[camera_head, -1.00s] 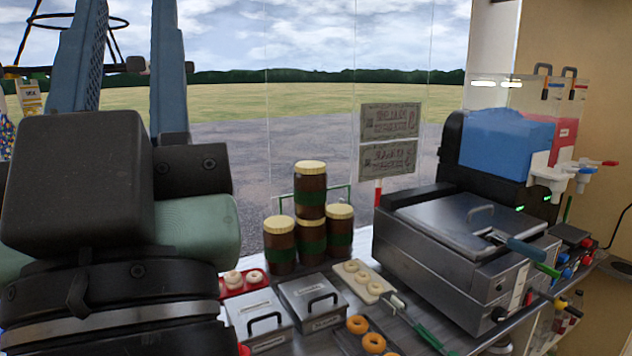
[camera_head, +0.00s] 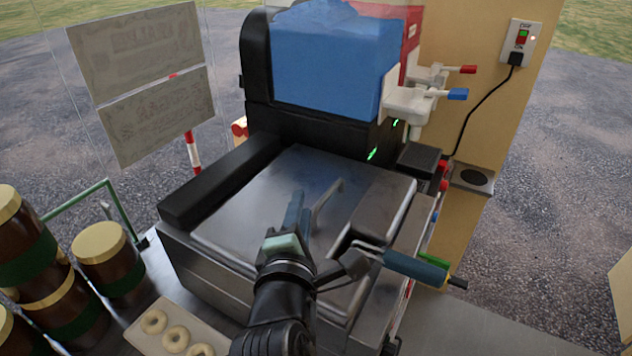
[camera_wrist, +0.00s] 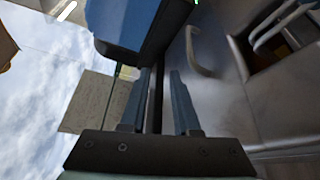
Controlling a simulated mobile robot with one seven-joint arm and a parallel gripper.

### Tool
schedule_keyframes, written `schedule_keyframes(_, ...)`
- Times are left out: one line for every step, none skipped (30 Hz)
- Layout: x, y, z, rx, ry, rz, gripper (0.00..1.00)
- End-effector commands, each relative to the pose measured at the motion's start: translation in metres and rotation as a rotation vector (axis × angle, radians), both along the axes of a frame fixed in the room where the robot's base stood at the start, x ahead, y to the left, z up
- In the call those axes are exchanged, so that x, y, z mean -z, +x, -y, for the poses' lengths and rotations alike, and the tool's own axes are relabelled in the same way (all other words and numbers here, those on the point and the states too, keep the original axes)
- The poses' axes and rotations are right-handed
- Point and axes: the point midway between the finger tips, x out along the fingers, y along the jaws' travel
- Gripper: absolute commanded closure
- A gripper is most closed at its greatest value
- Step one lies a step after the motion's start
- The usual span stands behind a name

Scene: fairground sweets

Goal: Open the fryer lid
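The fryer (camera_head: 215,262) is a steel box with a flat metal lid (camera_head: 265,200), which lies down over its top. The lid's bar handle (camera_head: 328,200) stands up near the lid's middle; it also shows in the wrist view (camera_wrist: 204,58). My gripper (camera_head: 296,205) is over the lid, just left of the handle in the head view. In the wrist view its two blue fingers (camera_wrist: 162,75) are apart with nothing between them, and the handle is to their right, outside the gap. My wrist hides part of the lid's front.
A blue-handled basket (camera_head: 415,268) sticks out at the fryer's right front. A blue drink tank (camera_head: 335,65) with taps stands behind the fryer. Brown jars (camera_head: 105,260) and a tray of pale doughnuts (camera_head: 140,338) are at the left.

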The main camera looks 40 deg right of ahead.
Motion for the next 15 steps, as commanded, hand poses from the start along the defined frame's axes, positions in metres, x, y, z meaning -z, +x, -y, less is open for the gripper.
schedule_keyframes(0.015,-0.007,0.008,0.021,-0.036,-0.081,0.70)
schedule_keyframes(0.021,-0.011,0.012,0.030,-0.056,-0.120,0.70)
schedule_keyframes(0.028,-0.014,0.016,0.038,-0.078,-0.161,0.70)
schedule_keyframes(0.032,-0.016,0.018,0.043,-0.089,-0.183,0.70)
schedule_keyframes(0.035,-0.017,0.020,0.045,-0.098,-0.201,0.70)
schedule_keyframes(0.038,-0.018,0.022,0.048,-0.105,-0.217,0.70)
schedule_keyframes(0.039,-0.017,0.024,0.050,-0.109,-0.224,0.70)
schedule_keyframes(0.040,-0.016,0.026,0.051,-0.111,-0.226,0.70)
schedule_keyframes(0.040,-0.013,0.029,0.050,-0.113,-0.228,0.70)
schedule_keyframes(0.041,-0.011,0.031,0.050,-0.112,-0.227,0.70)
schedule_keyframes(0.041,-0.008,0.034,0.050,-0.112,-0.226,0.70)
schedule_keyframes(0.042,-0.004,0.039,0.050,-0.112,-0.226,0.70)
schedule_keyframes(0.043,-0.001,0.043,0.050,-0.111,-0.225,0.70)
schedule_keyframes(0.044,0.003,0.046,0.051,-0.110,-0.224,0.70)
schedule_keyframes(0.045,0.007,0.052,0.050,-0.110,-0.223,0.70)
